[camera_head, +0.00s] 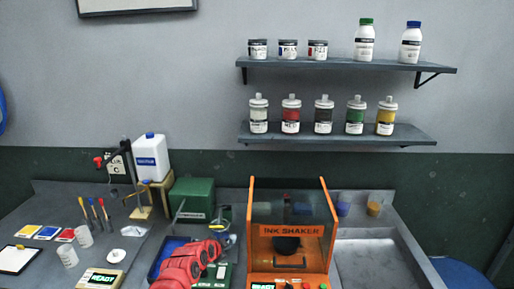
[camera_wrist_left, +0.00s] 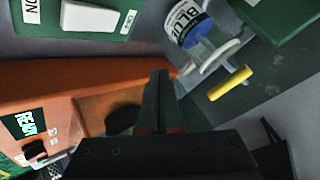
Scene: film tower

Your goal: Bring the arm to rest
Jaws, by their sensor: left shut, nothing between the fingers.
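My left arm (camera_head: 190,264) is red and comes in low in the head view, reaching over the bench left of the ink shaker. In the left wrist view my left gripper (camera_wrist_left: 158,100) has its dark fingers together with nothing between them. Beyond the fingertips is a clear container with a blue-printed label (camera_wrist_left: 190,22) and a yellow-tipped part (camera_wrist_left: 229,83); the fingers look apart from it. My right gripper is not in view.
The orange ink shaker (camera_head: 290,231) stands right of my arm, with a green box (camera_head: 192,198) behind. A metal sink (camera_head: 375,262) is at the right. Small cups, tools and a scale (camera_head: 100,279) lie at the left. Bottles stand on two wall shelves (camera_head: 335,134).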

